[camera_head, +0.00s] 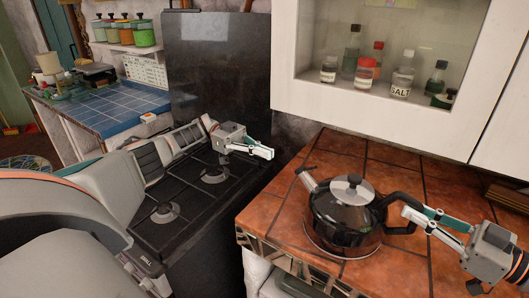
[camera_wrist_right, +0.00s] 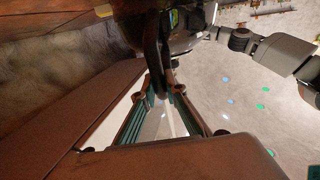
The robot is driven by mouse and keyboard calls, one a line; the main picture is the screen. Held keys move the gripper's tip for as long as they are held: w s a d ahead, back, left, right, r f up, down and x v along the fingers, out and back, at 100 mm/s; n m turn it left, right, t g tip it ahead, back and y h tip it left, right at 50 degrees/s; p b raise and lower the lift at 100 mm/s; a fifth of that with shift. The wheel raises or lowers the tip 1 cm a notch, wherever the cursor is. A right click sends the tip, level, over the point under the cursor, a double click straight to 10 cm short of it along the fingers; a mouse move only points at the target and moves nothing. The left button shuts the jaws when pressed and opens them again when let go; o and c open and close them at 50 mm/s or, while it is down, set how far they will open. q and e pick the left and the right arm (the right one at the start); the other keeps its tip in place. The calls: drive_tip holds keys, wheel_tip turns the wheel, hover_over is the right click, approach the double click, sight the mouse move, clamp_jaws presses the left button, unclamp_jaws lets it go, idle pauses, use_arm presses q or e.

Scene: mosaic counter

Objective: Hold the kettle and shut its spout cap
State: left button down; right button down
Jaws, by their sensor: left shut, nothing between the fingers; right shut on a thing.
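The dark glossy kettle (camera_head: 340,222) stands upright on the tiled counter, with a silver lid and a black handle. Its spout (camera_head: 308,181) points up and left; a small dark spout cap (camera_head: 299,171) is at its tip, too small to tell whether open or shut. My right gripper (camera_head: 408,214) is shut on the handle (camera_head: 398,203) from the right. In the right wrist view my right gripper (camera_wrist_right: 165,100) has the dark handle (camera_wrist_right: 153,60) between its fingers. My left gripper (camera_head: 271,153) is shut and empty, above the stove's right edge, left of the spout and apart from it.
The tiled counter (camera_head: 280,215) is mostly clear around the kettle. A black stove (camera_head: 190,205) lies to the left, under my left arm. A white cabinet (camera_head: 395,125) with bottles hangs above the counter. A blue-tiled counter (camera_head: 105,105) is further back.

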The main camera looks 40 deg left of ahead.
drive_tip(key=c, duration=2)
unclamp_jaws()
drive_tip(key=shift+d, duration=0.1)
